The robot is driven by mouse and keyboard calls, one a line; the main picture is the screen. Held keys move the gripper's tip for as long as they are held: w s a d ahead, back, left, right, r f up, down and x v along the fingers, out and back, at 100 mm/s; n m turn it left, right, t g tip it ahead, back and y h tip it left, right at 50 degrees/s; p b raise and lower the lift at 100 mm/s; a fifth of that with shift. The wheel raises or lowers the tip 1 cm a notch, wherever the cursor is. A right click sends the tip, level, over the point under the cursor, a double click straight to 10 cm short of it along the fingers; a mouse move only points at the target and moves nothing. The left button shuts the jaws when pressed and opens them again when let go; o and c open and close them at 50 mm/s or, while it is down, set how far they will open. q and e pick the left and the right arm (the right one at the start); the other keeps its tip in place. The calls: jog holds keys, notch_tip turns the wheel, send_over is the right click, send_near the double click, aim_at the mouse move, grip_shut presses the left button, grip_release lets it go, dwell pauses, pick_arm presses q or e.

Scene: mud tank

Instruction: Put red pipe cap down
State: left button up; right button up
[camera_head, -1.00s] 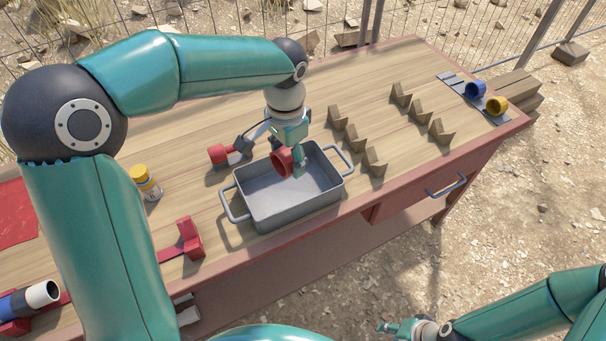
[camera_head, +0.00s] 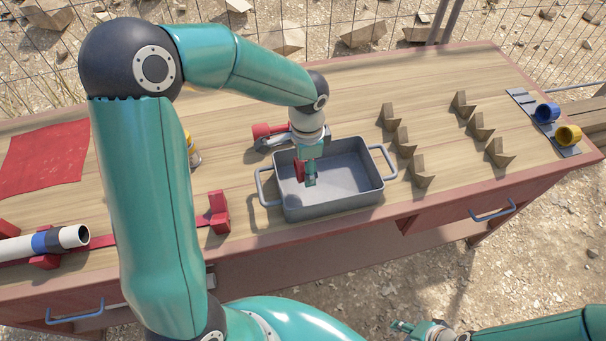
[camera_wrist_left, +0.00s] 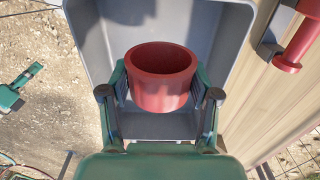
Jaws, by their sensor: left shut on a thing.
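The red pipe cap (camera_wrist_left: 160,92) is held between the fingers of my left gripper (camera_wrist_left: 160,90), its round open end facing the wrist camera. In the head view the cap (camera_head: 299,171) shows partly beside my left gripper (camera_head: 309,180), over the grey metal tray (camera_head: 330,209). The tray's grey wall also shows around the cap in the wrist view (camera_wrist_left: 95,35). I cannot tell whether the cap touches the tray floor. My right gripper (camera_head: 402,327) is at the bottom of the head view, away from the table; its finger opening is too small to judge.
A red-ended tool (camera_head: 268,131) lies behind the tray. Several wooden V-blocks (camera_head: 421,173) stand to its right. Blue (camera_head: 547,112) and yellow (camera_head: 568,135) caps sit on a grey strip at the far right. A red bracket (camera_head: 218,210) and white pipe (camera_head: 40,244) are left.

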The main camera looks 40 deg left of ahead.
aim_at(306, 189)
pick_arm(q)
notch_tip(306, 189, down, 5)
dwell(0.4)
jog(key=shift+f+b, duration=0.6)
jog(key=shift+b, duration=0.05)
jog(key=o, duration=0.9)
jog(key=shift+o, duration=0.2)
jog(key=shift+r, duration=0.1)
jog(key=shift+r+p, duration=0.6)
jog(key=shift+p, duration=0.15)
notch_tip(306, 189, up, 12)
jog(key=shift+f, duration=0.1)
